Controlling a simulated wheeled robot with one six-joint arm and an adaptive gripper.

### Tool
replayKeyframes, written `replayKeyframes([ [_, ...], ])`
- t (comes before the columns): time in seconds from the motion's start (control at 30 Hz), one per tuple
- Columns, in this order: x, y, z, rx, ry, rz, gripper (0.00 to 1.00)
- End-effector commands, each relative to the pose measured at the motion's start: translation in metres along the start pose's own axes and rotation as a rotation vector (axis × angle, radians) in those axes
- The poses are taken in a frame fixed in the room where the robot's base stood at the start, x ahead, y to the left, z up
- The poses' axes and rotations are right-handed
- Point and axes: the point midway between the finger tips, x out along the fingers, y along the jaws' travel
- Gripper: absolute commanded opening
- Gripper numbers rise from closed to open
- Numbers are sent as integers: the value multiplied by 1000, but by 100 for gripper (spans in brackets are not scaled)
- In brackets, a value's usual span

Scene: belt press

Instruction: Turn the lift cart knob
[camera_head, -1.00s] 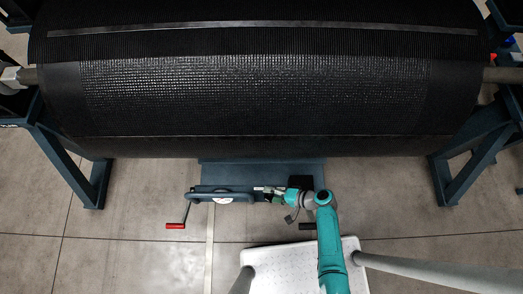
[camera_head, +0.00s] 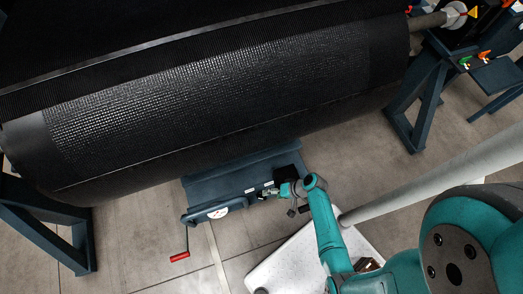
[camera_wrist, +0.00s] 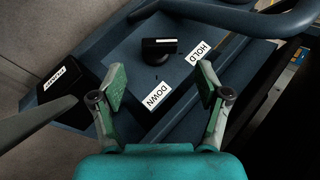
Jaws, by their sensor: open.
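The lift cart knob (camera_wrist: 158,50) is black with a white line on its top. It sits on the dark blue cart panel (camera_wrist: 188,84) in the wrist view, between and beyond my open fingertips. White labels reading DOWN (camera_wrist: 158,97) and HOLD (camera_wrist: 199,53) lie near it. My gripper (camera_wrist: 162,88) is open and empty, apart from the knob. In the head view the lift cart (camera_head: 235,178) stands under the big roll, and my gripper (camera_head: 274,191) is at its right end. The knob cannot be made out there.
A large black belt roll (camera_head: 215,105) hangs over the cart on blue stands (camera_head: 418,100).

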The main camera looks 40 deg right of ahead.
Motion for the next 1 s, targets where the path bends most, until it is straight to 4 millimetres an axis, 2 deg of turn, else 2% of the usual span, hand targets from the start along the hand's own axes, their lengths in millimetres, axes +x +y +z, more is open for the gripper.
replayKeyframes([
  [0.2,38,-1,0,-3,-4,0,75],
  [0.4,62,-1,0,-1,-2,0,75],
  [0.6,73,0,0,1,-1,0,75],
  [0.9,74,0,0,1,0,0,75],
  [1.0,74,0,0,1,0,0,50],
])
